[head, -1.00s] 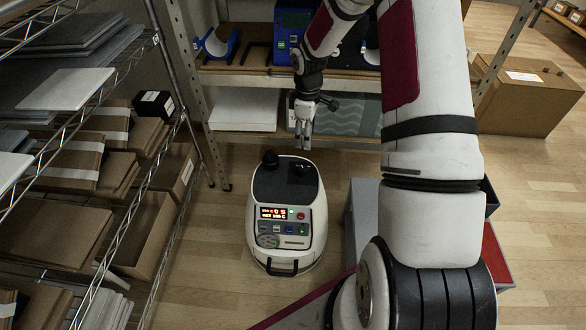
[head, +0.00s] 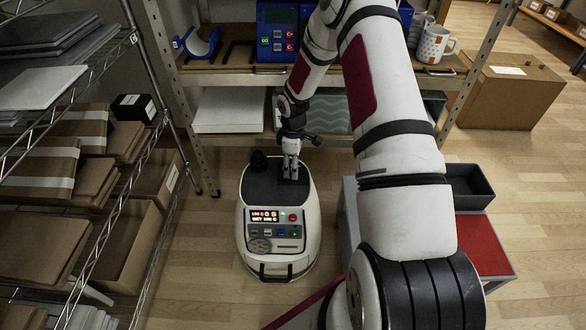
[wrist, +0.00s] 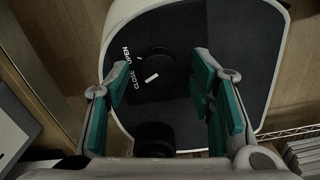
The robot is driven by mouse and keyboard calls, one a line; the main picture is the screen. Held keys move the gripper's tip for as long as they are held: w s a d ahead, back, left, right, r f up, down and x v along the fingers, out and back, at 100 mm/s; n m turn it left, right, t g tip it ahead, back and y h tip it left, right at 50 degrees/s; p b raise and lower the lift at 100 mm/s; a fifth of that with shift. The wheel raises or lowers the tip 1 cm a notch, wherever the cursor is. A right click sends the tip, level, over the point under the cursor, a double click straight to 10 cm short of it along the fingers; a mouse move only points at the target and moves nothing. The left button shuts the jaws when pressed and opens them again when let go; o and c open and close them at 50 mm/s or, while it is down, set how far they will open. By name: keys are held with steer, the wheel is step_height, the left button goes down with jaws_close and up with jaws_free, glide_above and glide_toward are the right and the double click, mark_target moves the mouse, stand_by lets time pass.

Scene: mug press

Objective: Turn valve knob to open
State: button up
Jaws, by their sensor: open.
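The valve knob (wrist: 159,64) is a round black knob on the dark top of the white machine (head: 310,231). In the wrist view its white pointer mark is on the side nearer the printed word CLOSE than OPEN. My gripper (head: 291,175) is above the right part of the machine's top in the head view, where it hides the valve knob. In the wrist view my gripper is open, its green-padded fingers on either side of the knob with a gap visible. I cannot tell how high the fingertips are above the top.
A second black knob (head: 258,161) stands on the machine's top; it also shows in the wrist view (wrist: 155,138). A wire rack (head: 150,215) is at left, a shelf with mugs (head: 434,44) behind, and a cart with a grey bin (head: 472,187) at right.

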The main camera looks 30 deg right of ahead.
steer(key=shift+f, duration=0.4)
steer(key=shift+c, duration=0.4)
steer(key=c, duration=1.1)
steer(key=shift+m, duration=0.3)
steer(key=m, duration=0.4)
steer(key=shift+p, duration=0.3)
steer(key=m, duration=0.5)
steer(key=shift+m, duration=0.3)
